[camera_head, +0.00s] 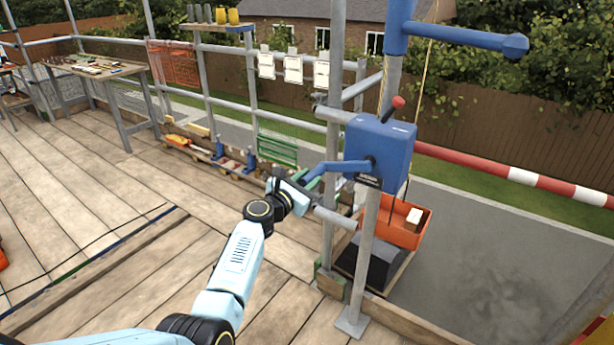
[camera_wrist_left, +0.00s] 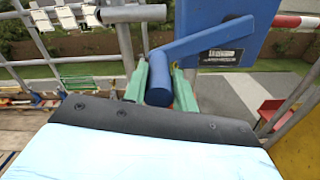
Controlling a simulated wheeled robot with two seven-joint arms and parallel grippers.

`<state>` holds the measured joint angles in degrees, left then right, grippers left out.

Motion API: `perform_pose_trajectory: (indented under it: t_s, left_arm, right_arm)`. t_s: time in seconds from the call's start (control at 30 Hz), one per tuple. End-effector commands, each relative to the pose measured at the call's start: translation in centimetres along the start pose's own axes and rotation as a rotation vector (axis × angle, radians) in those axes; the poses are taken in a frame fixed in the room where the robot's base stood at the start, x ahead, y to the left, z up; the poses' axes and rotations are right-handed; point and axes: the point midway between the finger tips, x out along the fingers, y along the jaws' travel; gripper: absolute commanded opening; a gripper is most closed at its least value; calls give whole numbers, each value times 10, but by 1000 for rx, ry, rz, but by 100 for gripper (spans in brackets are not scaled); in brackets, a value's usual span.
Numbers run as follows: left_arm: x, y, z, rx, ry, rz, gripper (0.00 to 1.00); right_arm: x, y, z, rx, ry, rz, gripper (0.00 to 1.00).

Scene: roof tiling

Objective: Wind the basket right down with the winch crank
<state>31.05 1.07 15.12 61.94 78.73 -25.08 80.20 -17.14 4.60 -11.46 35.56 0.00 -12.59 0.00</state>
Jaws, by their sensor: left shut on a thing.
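The blue winch (camera_head: 382,148) is fixed to a grey scaffold post; a lever with a red knob (camera_head: 397,103) rises from its top. Its blue crank (camera_head: 342,167) points left from the winch. My left gripper (camera_head: 301,184) is shut on the crank's handle; in the left wrist view its green fingers sit on either side of the blue handle (camera_wrist_left: 159,82). The orange basket (camera_head: 405,229) is behind and below the winch, with a pale block (camera_head: 413,217) in it. The post partly hides the basket. My right gripper is not in view.
Scaffold posts and rails stand close around the winch. A red-and-white barrier (camera_head: 530,177) crosses at the right. A dark box (camera_head: 372,267) stands below the basket. A workbench (camera_head: 95,67) stands far left, and the plank deck (camera_head: 105,210) is mostly clear.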

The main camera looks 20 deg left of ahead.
Motion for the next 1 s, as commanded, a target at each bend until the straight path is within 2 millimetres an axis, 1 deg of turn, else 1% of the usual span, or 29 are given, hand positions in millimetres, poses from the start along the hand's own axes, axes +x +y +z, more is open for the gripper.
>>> perform_pose_trajectory:
  t_s: [0.03,0.5,0.53,0.67,0.7,0.9,1.0]
  left_arm:
    - [-3,3,-9,-4,15,9,0]
    - [-4,2,-12,-15,18,8,0]
    - [-4,2,-12,-15,18,9,30]
    - [-3,1,-10,-16,14,7,47]
    - [-3,1,-9,-17,13,6,49]
    - [-1,-2,-6,-18,7,1,49]
    - [-4,-1,-6,-18,7,1,49]
  right_arm:
    - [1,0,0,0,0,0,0]
    - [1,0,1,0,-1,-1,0]
    - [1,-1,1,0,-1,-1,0]
    - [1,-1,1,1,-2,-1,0]
    - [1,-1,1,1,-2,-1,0]
    - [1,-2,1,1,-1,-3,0]
    - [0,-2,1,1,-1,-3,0]
